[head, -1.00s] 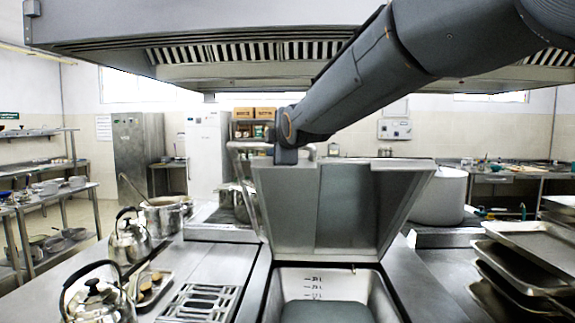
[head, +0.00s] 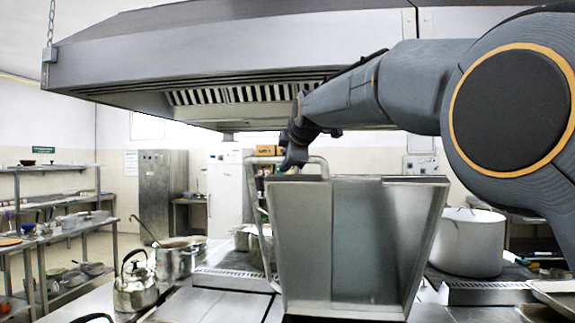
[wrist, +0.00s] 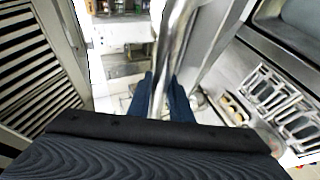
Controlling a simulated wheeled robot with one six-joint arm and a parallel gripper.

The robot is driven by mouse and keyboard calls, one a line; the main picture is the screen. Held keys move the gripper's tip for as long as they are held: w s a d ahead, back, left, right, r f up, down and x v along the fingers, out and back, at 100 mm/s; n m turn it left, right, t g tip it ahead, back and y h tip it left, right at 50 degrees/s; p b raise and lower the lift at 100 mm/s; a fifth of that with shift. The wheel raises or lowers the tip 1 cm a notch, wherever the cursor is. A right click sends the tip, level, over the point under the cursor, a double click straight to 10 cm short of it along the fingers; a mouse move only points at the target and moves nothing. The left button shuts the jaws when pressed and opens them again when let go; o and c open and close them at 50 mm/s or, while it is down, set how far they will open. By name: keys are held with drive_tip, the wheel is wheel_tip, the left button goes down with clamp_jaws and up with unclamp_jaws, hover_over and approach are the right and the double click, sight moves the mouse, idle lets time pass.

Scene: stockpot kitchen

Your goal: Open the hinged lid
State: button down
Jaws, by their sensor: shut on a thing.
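The hinged lid (head: 372,240) is a large steel panel standing raised, its inner side facing the head camera. A tubular steel handle (head: 257,200) runs along its left side and top; the bar also shows in the wrist view (wrist: 178,32). My gripper (head: 293,157) is at the top left of the lid, shut on the handle. In the wrist view the dark blue fingers (wrist: 160,98) sit on both sides of the bar. The basin under the lid is out of the head view.
A large extractor hood (head: 230,50) hangs over the area, close above my arm. A big pot (head: 467,242) stands right of the lid. A kettle (head: 135,288) and a steel pot (head: 174,262) stand to the left. A slotted rack (wrist: 285,105) shows in the wrist view.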

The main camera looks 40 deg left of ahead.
idle(0.3)
drive_tip(key=c, duration=1.6)
unclamp_jaws()
drive_tip(key=shift+b+v, duration=2.2)
drive_tip(key=shift+v, duration=1.7)
drive_tip(key=shift+r, duration=0.15)
